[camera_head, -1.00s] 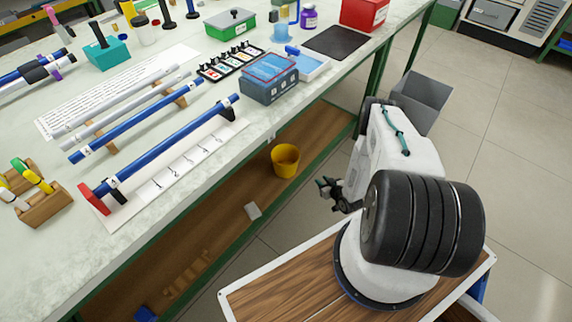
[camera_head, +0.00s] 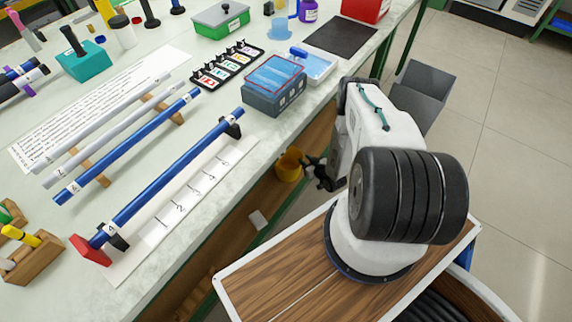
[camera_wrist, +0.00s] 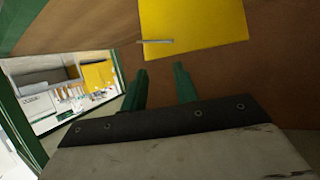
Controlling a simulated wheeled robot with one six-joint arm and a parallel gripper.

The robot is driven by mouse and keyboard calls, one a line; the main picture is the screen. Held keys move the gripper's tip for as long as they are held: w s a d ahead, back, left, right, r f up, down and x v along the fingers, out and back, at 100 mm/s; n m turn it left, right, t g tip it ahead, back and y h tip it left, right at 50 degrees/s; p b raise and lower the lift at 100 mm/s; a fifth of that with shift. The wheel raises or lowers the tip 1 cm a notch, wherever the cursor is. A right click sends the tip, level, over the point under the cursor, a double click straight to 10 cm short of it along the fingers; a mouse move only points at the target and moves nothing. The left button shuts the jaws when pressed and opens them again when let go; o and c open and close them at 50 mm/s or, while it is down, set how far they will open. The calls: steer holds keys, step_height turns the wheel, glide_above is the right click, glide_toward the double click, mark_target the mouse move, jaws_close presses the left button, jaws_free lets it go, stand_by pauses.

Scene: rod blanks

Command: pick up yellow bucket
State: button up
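The yellow bucket (camera_head: 288,166) stands on the brown wooden lower shelf under the workbench in the head view. The bench edge is close above it. My gripper (camera_head: 309,168) is just right of the bucket, in front of its right edge in this view. In the wrist view the bucket (camera_wrist: 195,27) is a large yellow shape at the top, beyond the fingertips. My gripper (camera_wrist: 160,72) shows two green fingers standing apart there, with nothing visible between them. The exact gap to the bucket cannot be told.
The bench top (camera_head: 215,185) overhangs the shelf and carries rods, a blue-grey box (camera_head: 275,90) and a dark mat (camera_head: 340,37). A small pale block (camera_head: 257,219) lies on the lower shelf. The floor at right is clear.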

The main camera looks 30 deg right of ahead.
steer(key=w, duration=0.2)
steer(key=w+d+f, duration=0.2)
steer(key=w, duration=0.1)
steer(key=shift+w+f, duration=0.25)
steer(key=shift+w, duration=0.05)
steer(key=shift+a, duration=0.1)
jaws_close()
